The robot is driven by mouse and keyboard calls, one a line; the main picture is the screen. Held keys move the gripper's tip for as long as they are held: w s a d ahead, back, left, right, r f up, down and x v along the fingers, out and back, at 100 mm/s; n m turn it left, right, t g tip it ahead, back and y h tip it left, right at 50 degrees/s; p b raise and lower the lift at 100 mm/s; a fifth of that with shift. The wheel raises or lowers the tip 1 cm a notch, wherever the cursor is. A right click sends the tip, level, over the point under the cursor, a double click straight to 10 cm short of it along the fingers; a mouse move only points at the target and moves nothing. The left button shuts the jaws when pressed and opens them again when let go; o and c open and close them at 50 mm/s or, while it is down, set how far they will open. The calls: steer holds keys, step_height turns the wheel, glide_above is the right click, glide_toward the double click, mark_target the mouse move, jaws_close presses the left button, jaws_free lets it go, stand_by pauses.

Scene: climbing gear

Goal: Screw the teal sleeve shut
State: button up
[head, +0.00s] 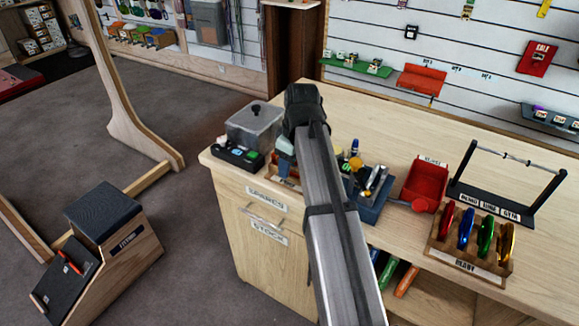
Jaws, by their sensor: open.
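I cannot pick out a teal sleeve in the head view. A small pale blue-green patch (286,145) shows left of my arm, above the counter; I cannot tell whether it is part of my arm or another thing. My arm runs up from the bottom edge to a dark joint over the counter. My gripper is hidden, and its fingers do not show. A wooden rack (467,262) marked READY holds a red (446,220), a blue (466,228), a green (485,238) and an orange (505,242) metal piece, standing upright side by side.
A clear lidded box (254,127) and a black tray (237,155) stand at the counter's left end. Right of my arm are a blue bin (373,212) of gear, a red scoop-like bin (424,186) and a black bar stand (494,201). The counter's back (370,115) is clear.

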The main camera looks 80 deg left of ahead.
steer(key=shift+s+d, duration=0.15)
steer(key=shift+r, duration=1.4)
steer(key=shift+w+a, duration=0.45)
steer(key=shift+a, duration=0.05)
stand_by(0.4)
